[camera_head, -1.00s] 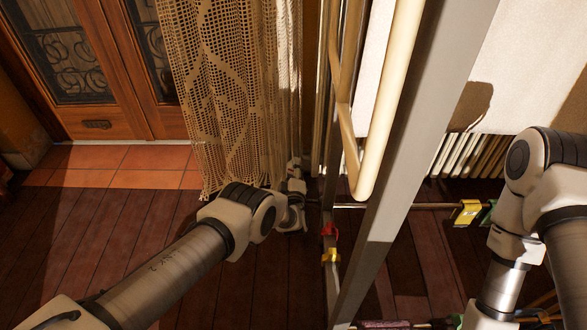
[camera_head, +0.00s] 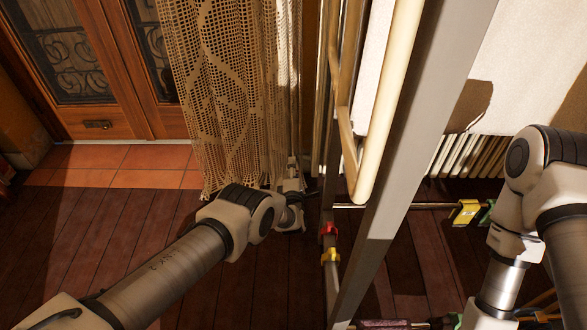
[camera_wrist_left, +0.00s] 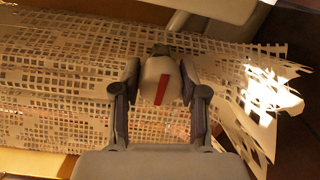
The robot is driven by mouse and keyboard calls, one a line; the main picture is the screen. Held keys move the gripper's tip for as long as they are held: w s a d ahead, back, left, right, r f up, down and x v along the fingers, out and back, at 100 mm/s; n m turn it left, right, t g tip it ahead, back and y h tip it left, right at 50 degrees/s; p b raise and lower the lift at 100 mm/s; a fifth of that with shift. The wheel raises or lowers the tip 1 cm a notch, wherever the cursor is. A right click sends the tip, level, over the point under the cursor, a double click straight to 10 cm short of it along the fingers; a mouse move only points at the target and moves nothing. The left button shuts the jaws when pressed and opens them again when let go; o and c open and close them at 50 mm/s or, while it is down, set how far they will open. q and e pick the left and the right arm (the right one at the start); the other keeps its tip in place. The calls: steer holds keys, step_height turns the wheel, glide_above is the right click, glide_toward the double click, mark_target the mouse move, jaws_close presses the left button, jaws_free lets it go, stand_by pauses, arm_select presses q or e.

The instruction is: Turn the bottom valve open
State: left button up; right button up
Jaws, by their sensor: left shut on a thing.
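The valve (camera_wrist_left: 160,80) is a small whitish knob with a red stripe, seen in the left wrist view. My left gripper (camera_wrist_left: 160,84) is shut on it, with one dark finger pad on each side. In the head view the left gripper (camera_head: 296,194) is low, at the foot of the lace curtain and just left of the metal rack. It is small and partly hidden there, and I cannot make out the valve clearly. My right arm shows at the right edge, but its gripper is out of view.
A lace curtain (camera_head: 235,90) hangs right behind the left gripper. A grey metal post (camera_head: 410,150) and a cream rail (camera_head: 385,100) stand to its right. Red (camera_head: 328,229) and yellow (camera_head: 331,256) pieces sit on the low frame. The wooden floor at left is clear.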

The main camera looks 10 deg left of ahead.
stand_by(0.3)
arm_select(q)
steer(key=o, duration=1.1)
steer(key=shift+o, duration=0.2)
steer(key=shift+o, duration=0.5)
steer(key=r, duration=0.5)
steer(key=w+r, duration=0.1)
steer(key=r, duration=0.2)
steer(key=shift+w+d+r, duration=0.1)
steer(key=shift+d+r, duration=0.1)
steer(key=shift+r, duration=0.1)
steer(key=shift+s+a+r, duration=0.15)
steer(key=shift+s+r, duration=0.15)
steer(key=shift+r, duration=0.35)
steer(key=shift+s+a+r, duration=0.15)
steer(key=shift+s+r, duration=0.15)
steer(key=shift+r, duration=0.3)
steer(key=shift+c, duration=0.5)
steer(key=shift+f, duration=0.45)
